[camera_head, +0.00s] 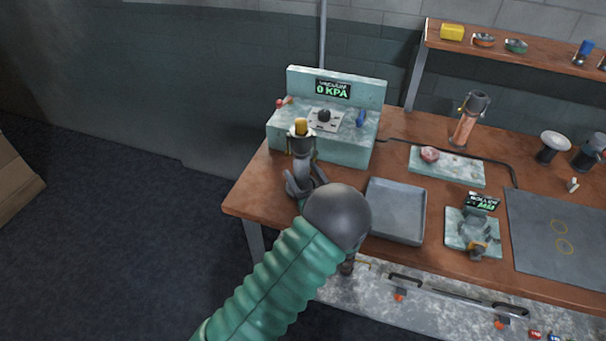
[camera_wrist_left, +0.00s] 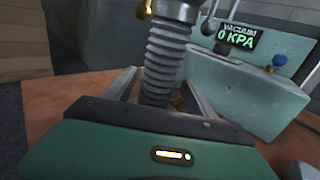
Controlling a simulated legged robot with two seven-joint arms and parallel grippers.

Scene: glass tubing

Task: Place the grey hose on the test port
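The grey ribbed hose (camera_wrist_left: 164,65) stands nearly upright between the fingers of my left gripper (camera_wrist_left: 160,78), which look closed on its sides. In the head view, the hose's grey coupling (camera_head: 301,146) has brass clips and a yellow top, and it stands above my left gripper (camera_head: 304,180). The pale green vacuum station (camera_head: 347,153) is just right of and behind it, reading 0 KPA. A dark round fitting (camera_head: 323,115) sits on a light plate on the station; I cannot tell for sure whether this is the test port. The hose's lower end is hidden. My right gripper is out of view.
A grey tray (camera_head: 397,225) lies right of my left arm. A pale board (camera_head: 445,167), a small display stand (camera_head: 467,233), a dark mat (camera_head: 560,255) and an orange tube with a grey top (camera_head: 467,122) stand farther right. The table's left edge is close to the gripper.

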